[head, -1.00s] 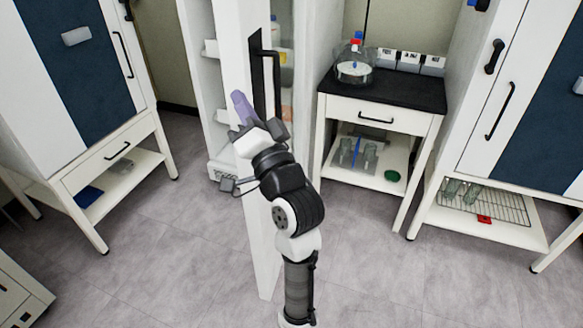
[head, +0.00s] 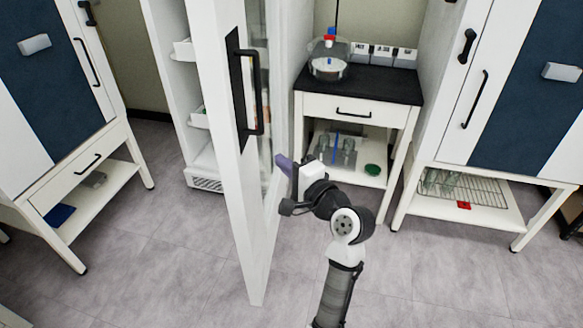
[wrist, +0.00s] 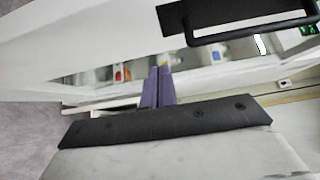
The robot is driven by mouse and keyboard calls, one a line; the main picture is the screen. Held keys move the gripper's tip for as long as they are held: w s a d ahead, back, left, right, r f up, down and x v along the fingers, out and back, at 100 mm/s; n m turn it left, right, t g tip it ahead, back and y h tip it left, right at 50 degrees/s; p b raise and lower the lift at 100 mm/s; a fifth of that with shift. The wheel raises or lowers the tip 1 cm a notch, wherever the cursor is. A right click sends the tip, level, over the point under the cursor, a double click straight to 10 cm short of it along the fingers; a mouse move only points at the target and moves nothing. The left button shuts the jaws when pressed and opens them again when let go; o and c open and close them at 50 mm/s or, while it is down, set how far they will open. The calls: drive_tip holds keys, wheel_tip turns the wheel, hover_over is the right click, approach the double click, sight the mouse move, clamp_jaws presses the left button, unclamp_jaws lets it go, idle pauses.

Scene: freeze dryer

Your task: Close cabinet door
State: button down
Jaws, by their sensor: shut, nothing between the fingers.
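The white cabinet door (head: 222,130) stands open, swung out toward me, with a black handle (head: 257,92) on its face. The tall white cabinet (head: 165,70) behind it shows shelves inside. My gripper (head: 281,162) is to the right of the door, below the handle, with its purple fingers shut and empty. In the wrist view the fingers (wrist: 157,86) are together, and the handle (wrist: 250,24) and door (wrist: 90,35) show above them. I cannot tell whether the fingertips touch the door.
A small table (head: 350,105) with a black top and a glass vessel (head: 328,65) stands right of the cabinet. White cabinets with blue panels stand at the far left (head: 60,90) and far right (head: 530,110). The grey floor (head: 180,270) in front is clear.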

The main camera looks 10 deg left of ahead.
sight(247, 145)
drive_tip(key=a, duration=0.2)
drive_tip(key=w+a+p, duration=0.1)
drive_tip(key=a, duration=0.1)
drive_tip(key=w+a, duration=0.1)
drive_tip(key=a, duration=0.1)
drive_tip(key=shift+w+a+p, duration=0.25)
drive_tip(key=shift+p, duration=0.05)
drive_tip(key=shift+a, duration=0.4)
